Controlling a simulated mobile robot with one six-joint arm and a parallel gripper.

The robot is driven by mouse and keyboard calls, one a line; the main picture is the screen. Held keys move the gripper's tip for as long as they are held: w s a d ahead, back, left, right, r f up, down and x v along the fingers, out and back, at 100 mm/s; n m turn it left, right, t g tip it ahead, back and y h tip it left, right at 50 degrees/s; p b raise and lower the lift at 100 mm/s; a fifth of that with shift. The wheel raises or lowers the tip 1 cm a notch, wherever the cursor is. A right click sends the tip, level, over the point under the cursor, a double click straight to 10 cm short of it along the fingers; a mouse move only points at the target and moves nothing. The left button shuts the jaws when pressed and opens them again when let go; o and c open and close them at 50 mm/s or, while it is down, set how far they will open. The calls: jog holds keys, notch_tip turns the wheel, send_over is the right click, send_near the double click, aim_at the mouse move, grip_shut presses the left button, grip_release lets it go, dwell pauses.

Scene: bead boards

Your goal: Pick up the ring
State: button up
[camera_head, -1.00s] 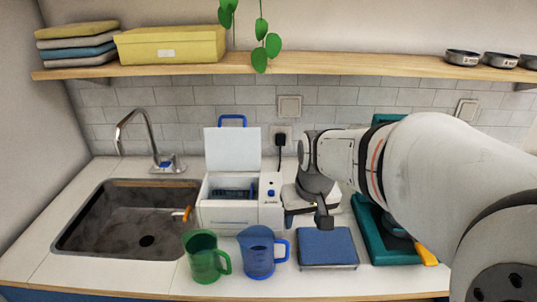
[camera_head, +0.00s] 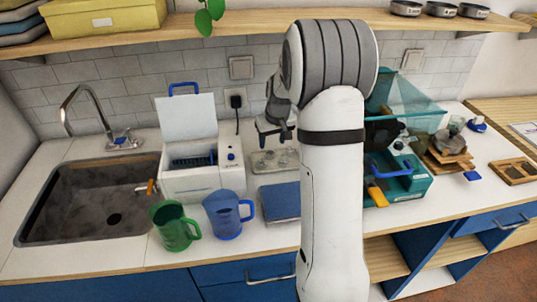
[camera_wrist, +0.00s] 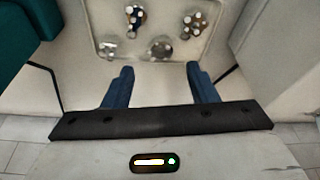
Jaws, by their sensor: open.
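My gripper (camera_head: 274,134) is open and empty above a pale tray (camera_head: 258,168) at the back of the counter. In the wrist view its two blue fingers (camera_wrist: 160,72) stand wide apart just short of the tray (camera_wrist: 162,25).
A white lidded box (camera_head: 190,184) stands left of the tray, with a blue jug (camera_head: 222,216) and a green jug (camera_head: 172,228) in front. A blue pad (camera_head: 281,202) lies nearer the front edge. A teal case (camera_head: 412,186) stands right. A sink (camera_head: 85,200) is far left.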

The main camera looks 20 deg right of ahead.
aim_at(270, 158)
jog(key=p+x, duration=0.1)
jog(key=x, duration=0.4)
jog(key=shift+a+f, duration=0.15)
jog(key=shift+f, duration=0.2)
jog(key=shift+s, duration=0.1)
jog(key=c, duration=1)
